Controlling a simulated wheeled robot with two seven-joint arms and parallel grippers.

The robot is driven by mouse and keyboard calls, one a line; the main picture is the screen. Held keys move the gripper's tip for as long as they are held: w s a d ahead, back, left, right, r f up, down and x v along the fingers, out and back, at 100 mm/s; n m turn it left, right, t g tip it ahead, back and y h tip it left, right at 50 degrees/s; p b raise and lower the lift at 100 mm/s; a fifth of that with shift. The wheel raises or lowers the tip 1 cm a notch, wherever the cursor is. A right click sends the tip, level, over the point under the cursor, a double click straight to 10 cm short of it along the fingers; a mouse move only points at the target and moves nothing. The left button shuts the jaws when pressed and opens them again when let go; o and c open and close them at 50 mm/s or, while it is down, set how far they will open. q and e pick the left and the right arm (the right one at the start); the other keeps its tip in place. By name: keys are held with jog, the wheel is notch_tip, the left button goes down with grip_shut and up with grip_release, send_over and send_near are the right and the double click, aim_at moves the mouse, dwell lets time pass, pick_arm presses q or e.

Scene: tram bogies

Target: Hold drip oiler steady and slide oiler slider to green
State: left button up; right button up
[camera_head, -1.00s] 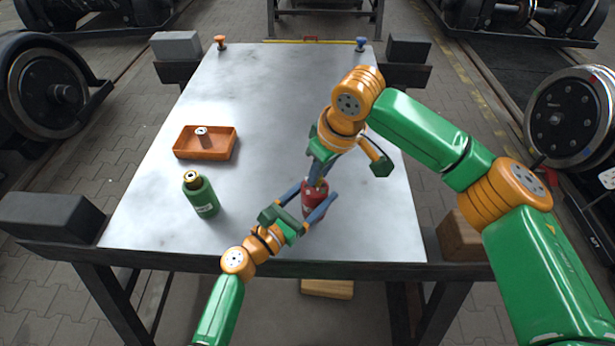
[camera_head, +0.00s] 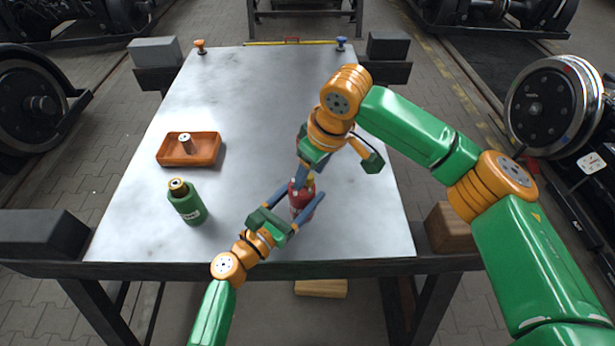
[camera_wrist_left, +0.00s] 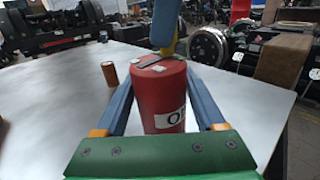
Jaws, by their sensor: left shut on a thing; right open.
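The drip oiler is a red can with a white label (camera_wrist_left: 168,105), standing on the metal tabletop; it also shows in the head view (camera_head: 301,208). My left gripper (camera_head: 303,202) is shut on its body, with one blue finger on each side. My right gripper (camera_head: 304,178) is open, pointing down at the oiler's top. In the wrist view its blue finger (camera_wrist_left: 165,22) stands at the far part of the lid. A grey strip (camera_wrist_left: 150,61) and pale patches lie on the lid.
A green bottle (camera_head: 187,205) stands at the left of the table (camera_head: 250,110). Behind it is an orange tray (camera_head: 206,160) holding a small cylinder (camera_head: 187,143). The middle is clear.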

pick_arm(q)
jog(key=o, duration=1.5)
pick_arm(e)
jog(key=v, duration=1.2)
pick_arm(q)
jog(key=v, duration=1.2)
pick_arm(e)
jog(key=shift+f, duration=0.1)
